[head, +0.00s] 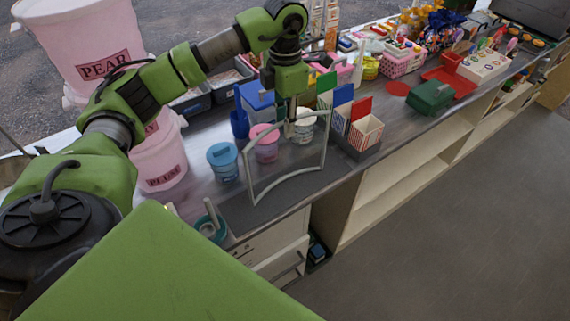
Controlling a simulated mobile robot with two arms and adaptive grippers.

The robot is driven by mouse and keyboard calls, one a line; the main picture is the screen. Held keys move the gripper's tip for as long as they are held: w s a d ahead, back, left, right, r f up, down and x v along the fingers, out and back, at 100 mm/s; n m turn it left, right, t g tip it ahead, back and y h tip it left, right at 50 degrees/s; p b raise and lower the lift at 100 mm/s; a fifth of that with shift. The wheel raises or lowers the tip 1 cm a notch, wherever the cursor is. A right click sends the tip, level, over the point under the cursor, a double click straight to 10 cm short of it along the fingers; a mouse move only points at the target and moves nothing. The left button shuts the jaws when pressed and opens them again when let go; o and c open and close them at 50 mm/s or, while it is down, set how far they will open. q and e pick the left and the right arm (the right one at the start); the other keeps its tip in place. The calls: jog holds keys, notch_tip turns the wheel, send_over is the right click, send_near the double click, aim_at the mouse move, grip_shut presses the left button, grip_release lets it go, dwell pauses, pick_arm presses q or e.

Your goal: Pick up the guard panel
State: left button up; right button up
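The guard panel (285,178) is a clear sheet with a pale grey frame and a curved lower edge. It stands roughly upright at the front of the grey counter, in the middle of the head view. My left gripper (291,128) points down at the panel's top edge, with its fingers overlapping that edge in the picture. The fingers show narrow and edge-on, so I cannot tell whether they are closed on the panel. Whether the panel's lower edge touches the counter is also unclear. My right gripper is not in view.
Close around the panel are a blue-lidded tub (223,163), a pink tub (265,144) and a striped box (365,133). A teal cup (210,226) stands near the front left. A green case (430,97) lies farther right. Open floor (450,210) lies before the counter.

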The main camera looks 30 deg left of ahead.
pick_arm(q)
jog(key=shift+f, duration=0.7)
jog(key=p, duration=0.3)
send_over(286, 158)
jog(key=f, duration=0.5)
jog(key=shift+s+a+f, duration=0.15)
jog(key=shift+s+a, duration=0.1)
jog(key=shift+s, duration=0.05)
grip_shut()
jog(key=shift+w, duration=0.1)
